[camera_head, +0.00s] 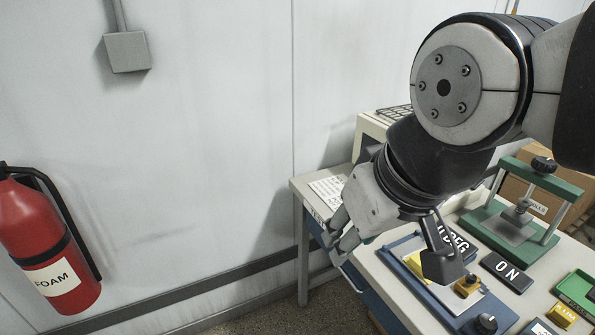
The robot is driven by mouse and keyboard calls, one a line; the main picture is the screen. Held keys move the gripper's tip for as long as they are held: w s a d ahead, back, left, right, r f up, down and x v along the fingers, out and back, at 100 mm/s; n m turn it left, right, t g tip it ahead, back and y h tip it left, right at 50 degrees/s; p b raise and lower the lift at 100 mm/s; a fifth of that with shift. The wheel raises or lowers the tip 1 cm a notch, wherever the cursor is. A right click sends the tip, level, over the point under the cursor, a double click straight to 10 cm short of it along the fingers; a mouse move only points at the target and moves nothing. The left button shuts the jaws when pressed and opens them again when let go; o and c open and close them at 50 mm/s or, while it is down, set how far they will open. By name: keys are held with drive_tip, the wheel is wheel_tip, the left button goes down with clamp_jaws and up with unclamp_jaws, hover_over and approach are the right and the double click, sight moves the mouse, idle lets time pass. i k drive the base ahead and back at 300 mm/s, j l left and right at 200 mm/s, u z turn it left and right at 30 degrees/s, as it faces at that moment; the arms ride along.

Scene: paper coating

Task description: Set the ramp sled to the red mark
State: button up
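My gripper (396,254) is open, with its fingers spread wide apart above the left end of a blue-framed board (412,295). The board lies on the table and has a pale sheet on it. A yellow piece (415,266) lies on the board, partly hidden behind my right finger. A small yellow block with a dark knob (467,286) sits further right on the board. I cannot tell which of these is the ramp sled. No red mark is visible; my gripper hides part of the board. Nothing shows between the fingers.
A green press (531,212) stands at the back right. A red foam extinguisher (45,245) hangs on the left wall. Floor is clear left of the table.

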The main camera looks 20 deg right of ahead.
sight(467, 284)
drive_tip(key=z, duration=1.3)
